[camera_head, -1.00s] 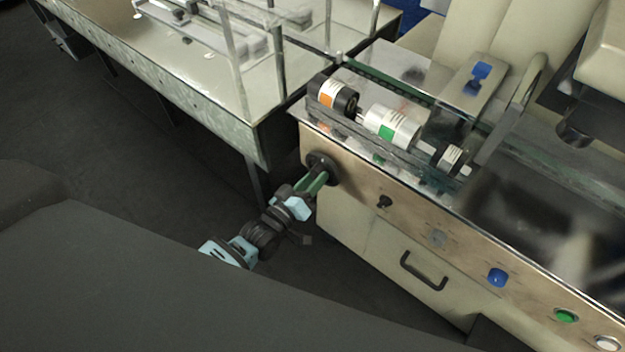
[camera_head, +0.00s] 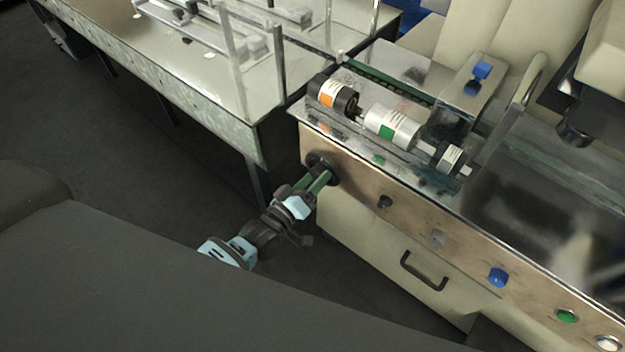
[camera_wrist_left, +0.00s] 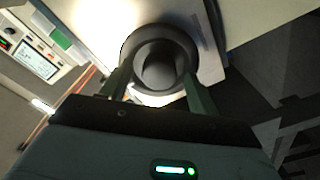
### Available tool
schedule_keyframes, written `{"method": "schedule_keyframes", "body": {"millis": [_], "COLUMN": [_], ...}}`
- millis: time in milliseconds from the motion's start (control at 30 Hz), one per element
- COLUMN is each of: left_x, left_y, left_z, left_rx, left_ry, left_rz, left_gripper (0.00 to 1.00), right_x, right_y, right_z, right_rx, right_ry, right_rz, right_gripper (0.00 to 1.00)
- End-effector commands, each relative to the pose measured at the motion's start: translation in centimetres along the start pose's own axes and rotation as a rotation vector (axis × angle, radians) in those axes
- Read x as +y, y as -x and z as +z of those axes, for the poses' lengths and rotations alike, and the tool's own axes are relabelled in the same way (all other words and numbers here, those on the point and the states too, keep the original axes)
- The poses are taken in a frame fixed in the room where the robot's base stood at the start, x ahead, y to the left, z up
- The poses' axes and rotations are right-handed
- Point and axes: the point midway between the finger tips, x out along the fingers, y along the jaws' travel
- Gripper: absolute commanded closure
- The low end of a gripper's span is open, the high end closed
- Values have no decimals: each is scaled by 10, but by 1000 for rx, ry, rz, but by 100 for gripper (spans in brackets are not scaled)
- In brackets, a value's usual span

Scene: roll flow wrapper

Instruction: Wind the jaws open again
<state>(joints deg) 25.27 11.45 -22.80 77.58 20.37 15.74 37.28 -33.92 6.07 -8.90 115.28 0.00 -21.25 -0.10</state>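A round dark hand knob (camera_head: 322,166) sits at the left end of the machine's tan front panel. My left gripper (camera_head: 318,181) reaches it from below left, its green fingers pointing at the panel. In the left wrist view the knob (camera_wrist_left: 160,66) lies between the two fingers (camera_wrist_left: 160,90), one at each side, and they appear closed on it. On the machine's top, an orange-labelled black roll (camera_head: 333,94), a white roll with a green label (camera_head: 392,127) and a small black-and-white roll (camera_head: 450,158) lie in a row. My right gripper is out of view.
A smaller black knob (camera_head: 385,201), a blue knob (camera_head: 498,278), a green button (camera_head: 566,316) and a white button (camera_head: 607,343) line the panel. A drawer handle (camera_head: 423,271) juts out below. Another bench (camera_head: 190,85) stands at the left, with a floor gap between.

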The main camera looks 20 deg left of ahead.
Motion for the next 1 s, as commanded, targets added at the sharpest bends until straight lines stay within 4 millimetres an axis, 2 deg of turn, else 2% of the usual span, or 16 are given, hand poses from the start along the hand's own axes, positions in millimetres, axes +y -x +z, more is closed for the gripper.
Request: {"method": "schedule_keyframes", "body": {"millis": [267, 367, 700, 833, 1000], "left_x": [0, 0, -1, 0, 0], "left_y": [3, 13, 64, 75, 78], "left_z": [0, 0, 0, 0, 0], "left_rx": [0, 0, -1, 0, 1], "left_ry": [-1, -1, 0, 0, -1], "left_rz": [0, 0, -1, 0, 1], "left_gripper": [39, 39, 39, 39, 39], "right_x": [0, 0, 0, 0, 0], "right_y": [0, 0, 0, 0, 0], "right_z": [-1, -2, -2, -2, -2], "right_rx": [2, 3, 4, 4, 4], "right_ry": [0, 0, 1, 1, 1], "right_rz": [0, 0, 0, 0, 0], "right_gripper": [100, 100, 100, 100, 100]}}
